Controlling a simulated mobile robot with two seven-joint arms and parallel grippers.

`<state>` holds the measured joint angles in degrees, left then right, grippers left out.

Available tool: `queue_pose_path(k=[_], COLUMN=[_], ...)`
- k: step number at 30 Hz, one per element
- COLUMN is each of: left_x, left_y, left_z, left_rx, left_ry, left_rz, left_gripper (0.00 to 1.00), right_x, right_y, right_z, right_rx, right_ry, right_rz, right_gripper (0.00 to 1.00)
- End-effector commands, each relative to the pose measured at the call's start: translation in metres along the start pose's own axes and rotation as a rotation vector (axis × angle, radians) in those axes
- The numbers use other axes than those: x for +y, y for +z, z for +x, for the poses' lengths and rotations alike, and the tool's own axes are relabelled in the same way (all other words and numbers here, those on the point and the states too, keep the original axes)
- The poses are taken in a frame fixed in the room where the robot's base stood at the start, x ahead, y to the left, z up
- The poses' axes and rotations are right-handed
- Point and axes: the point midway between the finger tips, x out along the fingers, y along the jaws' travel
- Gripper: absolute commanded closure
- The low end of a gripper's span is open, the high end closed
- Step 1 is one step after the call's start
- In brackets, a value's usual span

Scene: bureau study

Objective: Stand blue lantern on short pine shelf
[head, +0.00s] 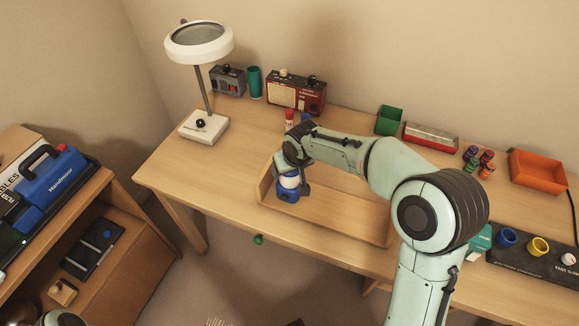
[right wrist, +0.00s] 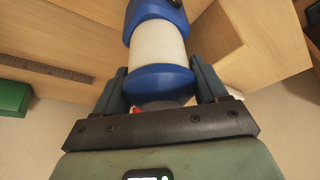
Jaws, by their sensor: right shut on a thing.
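The blue lantern (head: 287,195), blue with a white middle, is upright in the head view at the left end of a low pine tray-like shelf (head: 345,211) on the desk. My right gripper (head: 292,178) is shut on the lantern from above. In the right wrist view the lantern (right wrist: 158,45) sits between the two fingers of my right gripper (right wrist: 161,88), its blue end close to the palm. I cannot tell whether the lantern's base touches the shelf. My left gripper is not in view.
A white desk lamp (head: 203,125) stands left on the desk. A red radio (head: 296,95), a green box (head: 389,121) and an orange tray (head: 538,171) line the back. A side cabinet (head: 125,215) is at left.

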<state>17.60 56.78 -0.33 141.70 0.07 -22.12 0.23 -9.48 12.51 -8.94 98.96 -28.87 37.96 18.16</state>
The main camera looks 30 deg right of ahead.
Motion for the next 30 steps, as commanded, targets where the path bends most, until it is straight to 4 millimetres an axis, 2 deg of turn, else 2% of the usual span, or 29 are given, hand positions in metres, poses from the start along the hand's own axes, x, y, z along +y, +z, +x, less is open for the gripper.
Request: queue_pose_path(k=[1, 3, 14, 17, 24, 30], left_x=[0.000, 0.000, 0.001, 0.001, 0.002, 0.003], left_y=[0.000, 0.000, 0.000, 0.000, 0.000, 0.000], left_z=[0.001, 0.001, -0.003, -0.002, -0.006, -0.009], left_rx=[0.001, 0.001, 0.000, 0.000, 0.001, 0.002], left_ry=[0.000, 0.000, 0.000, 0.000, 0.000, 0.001], left_rz=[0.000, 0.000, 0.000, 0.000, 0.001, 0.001], left_gripper=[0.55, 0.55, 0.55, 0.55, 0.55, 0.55], right_x=[0.000, 0.000, 0.000, 0.000, 0.000, 0.000], right_y=[0.001, 0.001, -0.001, -0.002, -0.002, -0.002], right_z=[0.002, 0.001, -0.003, -0.016, -0.067, -0.103], right_rx=[0.000, 0.000, 0.000, 0.004, 0.005, 0.003], right_ry=[0.000, 0.000, 0.000, -0.001, -0.002, -0.001], right_rz=[0.000, 0.000, 0.000, 0.000, 0.000, 0.000], right_gripper=[0.21, 0.02, 0.02, 0.02, 0.02, 0.02])
